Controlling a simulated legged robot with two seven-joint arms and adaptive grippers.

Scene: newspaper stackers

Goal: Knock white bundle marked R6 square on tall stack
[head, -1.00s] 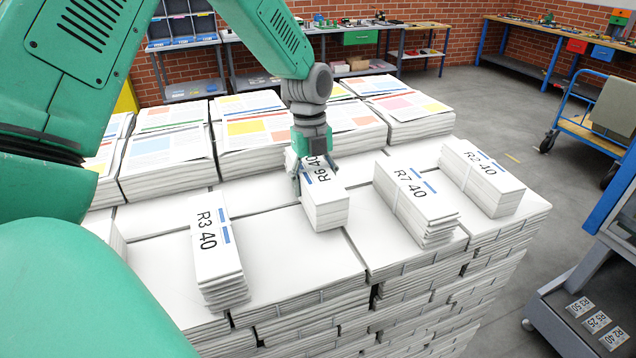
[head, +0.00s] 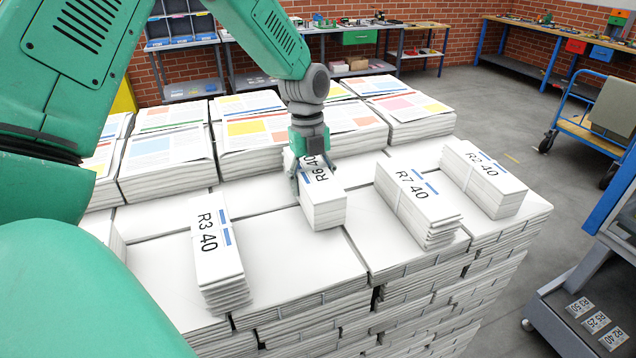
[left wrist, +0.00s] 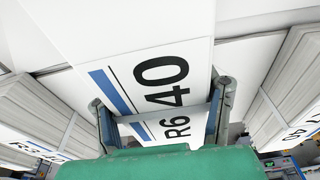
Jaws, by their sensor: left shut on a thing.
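The white bundle marked R6 40 (head: 323,196) sits on the white top of the tall stack (head: 285,255), between the R3 and R7 bundles. My left gripper (head: 312,182) comes down from above and is shut on its far part, one finger on each long side. In the left wrist view the R6 bundle (left wrist: 172,55) shows its label and blue stripe between the two fingers (left wrist: 165,108). The bundle's far end is partly hidden by the gripper. My right gripper is not in view.
The R3 bundle (head: 219,250) lies to the left, the R7 bundle (head: 417,200) and R2 bundle (head: 483,175) to the right. Stacks of colour-printed newspapers (head: 255,130) stand behind. A grey cart with labels (head: 590,310) is at right. Bare stack top lies in front of the R6 bundle.

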